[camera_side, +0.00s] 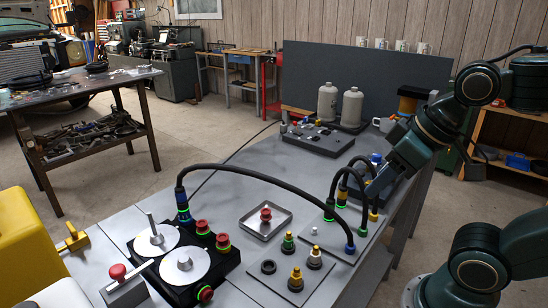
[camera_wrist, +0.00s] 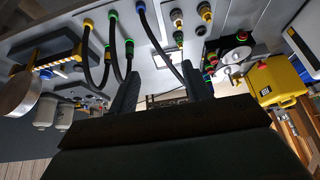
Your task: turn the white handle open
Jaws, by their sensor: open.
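Two white round dials sit on a black block at the front left of the bench in the side view. The rear dial (camera_side: 157,241) has a grey post standing on it, and the front dial (camera_side: 186,266) has a short knob. A pale bar reaches toward the front dial from beside a red knob. I cannot tell which part is the white handle. The dials also show small at the right of the wrist view (camera_wrist: 238,56). My gripper (camera_side: 376,188) is far to their right, near the cable plugs. Its two fingers (camera_wrist: 161,90) are apart with nothing held between them.
Black cables (camera_side: 265,177) arch over the bench between my gripper and the dials. Plugs with green rings, a metal tray (camera_side: 250,223) with a red knob, and yellow and green fittings (camera_side: 296,280) stand between. A yellow case (camera_side: 28,245) is at far left.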

